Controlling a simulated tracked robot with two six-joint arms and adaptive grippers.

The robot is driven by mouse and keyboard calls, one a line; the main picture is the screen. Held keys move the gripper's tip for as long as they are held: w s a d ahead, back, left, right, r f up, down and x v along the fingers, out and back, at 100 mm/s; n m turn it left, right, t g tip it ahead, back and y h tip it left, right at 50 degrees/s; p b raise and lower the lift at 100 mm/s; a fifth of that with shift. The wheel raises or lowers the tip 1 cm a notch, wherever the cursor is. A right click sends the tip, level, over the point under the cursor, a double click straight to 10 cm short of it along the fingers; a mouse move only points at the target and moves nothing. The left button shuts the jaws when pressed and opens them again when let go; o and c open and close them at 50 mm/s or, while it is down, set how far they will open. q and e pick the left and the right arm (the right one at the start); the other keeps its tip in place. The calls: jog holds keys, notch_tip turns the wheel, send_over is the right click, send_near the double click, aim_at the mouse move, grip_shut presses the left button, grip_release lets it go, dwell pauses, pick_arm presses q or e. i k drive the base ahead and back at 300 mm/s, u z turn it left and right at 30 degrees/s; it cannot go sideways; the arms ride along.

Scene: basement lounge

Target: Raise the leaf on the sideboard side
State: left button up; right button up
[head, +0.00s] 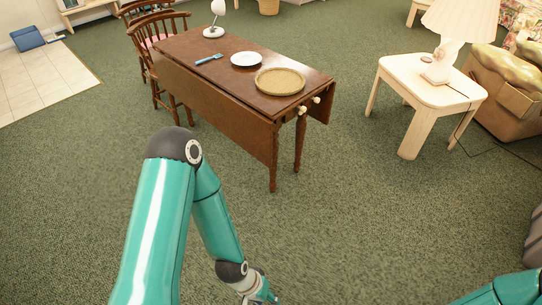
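A dark wooden drop-leaf table (225,68) stands in the upper middle of the head view. Its near leaf (225,118) hangs down along the long side facing me. The far leaf (319,107) also hangs; only its end shows, at the right end of the table. Two pale knobs (302,110) stick out at that end below the top. My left gripper (262,292) is low at the bottom edge, well short of the table and partly cut off; its fingers are unclear. My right arm shows only at the bottom right corner, its gripper out of view. I cannot identify a sideboard.
On the tabletop are a round woven tray (280,81), a white plate (246,59), a blue-handled utensil (208,59) and a small white lamp (214,31). Wooden chairs (155,35) stand at the far left end. A side table (432,86) stands right. Carpet before the table is clear.

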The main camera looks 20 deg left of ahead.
aim_at(250, 130)
jog(key=z, duration=0.05)
jog(key=i, duration=1)
jog(key=u, duration=0.1)
